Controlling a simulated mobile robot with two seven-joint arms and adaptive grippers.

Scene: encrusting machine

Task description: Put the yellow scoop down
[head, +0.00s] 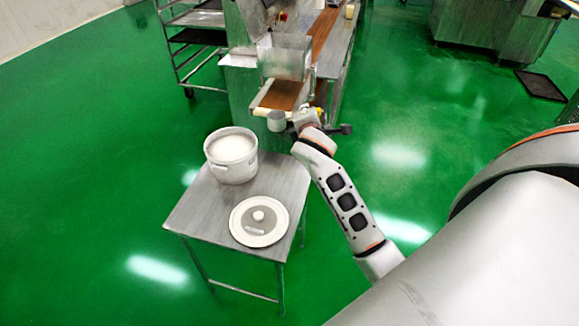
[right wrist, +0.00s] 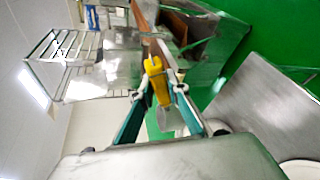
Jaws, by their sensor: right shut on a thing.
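The yellow scoop's grey cup (head: 276,121) hangs in the air near the conveyor end of the machine in the head view, beyond the far edge of the small metal table (head: 190,212). My right gripper (right wrist: 159,92) is shut on the scoop's yellow handle (right wrist: 155,76), with one finger on each side of it. The scoop's cup shows below the handle in the right wrist view (right wrist: 171,119). In the head view, my right gripper mostly hides the handle. My left gripper is in neither view.
A white pot (head: 233,172) with pale contents stands at the table's back. A white lid (head: 280,228) lies at its front right. The table's front left is bare. The machine's hopper (head: 287,58) and brown belt (head: 281,95) are behind; a rack (head: 180,62) stands left.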

